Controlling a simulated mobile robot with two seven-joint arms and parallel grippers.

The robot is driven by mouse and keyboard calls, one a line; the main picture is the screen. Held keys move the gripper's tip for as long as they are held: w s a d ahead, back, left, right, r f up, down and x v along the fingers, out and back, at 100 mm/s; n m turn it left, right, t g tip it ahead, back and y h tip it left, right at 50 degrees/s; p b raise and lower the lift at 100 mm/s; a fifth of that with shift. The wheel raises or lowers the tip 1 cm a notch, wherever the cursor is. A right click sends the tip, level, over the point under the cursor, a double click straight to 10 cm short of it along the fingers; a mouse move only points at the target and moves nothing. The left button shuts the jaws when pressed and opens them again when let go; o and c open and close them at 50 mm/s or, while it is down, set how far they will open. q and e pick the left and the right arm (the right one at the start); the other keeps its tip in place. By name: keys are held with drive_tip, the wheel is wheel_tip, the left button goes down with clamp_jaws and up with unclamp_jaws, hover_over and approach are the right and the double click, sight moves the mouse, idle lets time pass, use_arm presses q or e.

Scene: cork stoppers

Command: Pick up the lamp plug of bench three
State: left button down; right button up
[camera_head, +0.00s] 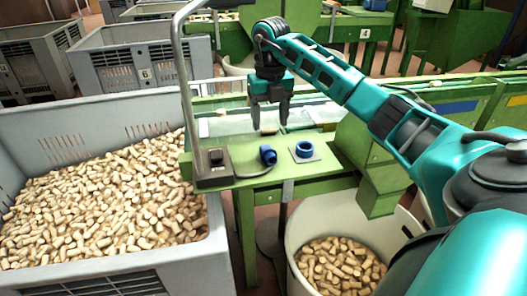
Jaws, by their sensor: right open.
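The lamp plug (268,155) is a small blue cylinder lying on the green bench (330,172), with a dark cable running from it toward the lamp's dark base box (213,168). A blue socket (304,149) on a grey square plate sits to its right, apart from the plug. My right gripper (270,122) is open, pointing down, and appears above and behind the plug in the picture. Nothing shows between its fingers that it grips. No number three is visible on this bench. My left gripper is not in view.
A grey lamp post (183,80) rises at the bench's left end. A large grey crate (215,245) of corks stands left. A pale round bin (300,225) with corks stands below on the right. Another bench marked 4 (364,33) is behind.

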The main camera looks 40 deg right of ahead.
sight(267, 149)
wheel_tip(267, 149, down, 4)
drive_tip(key=shift+w+a+f, duration=0.1)
drive_tip(key=shift+a+f, duration=0.05)
drive_tip(key=shift+f, duration=1.25)
drive_tip(key=shift+a+f, duration=0.15)
drive_tip(key=shift+f, duration=1.2)
drive_tip(key=c, duration=0.9)
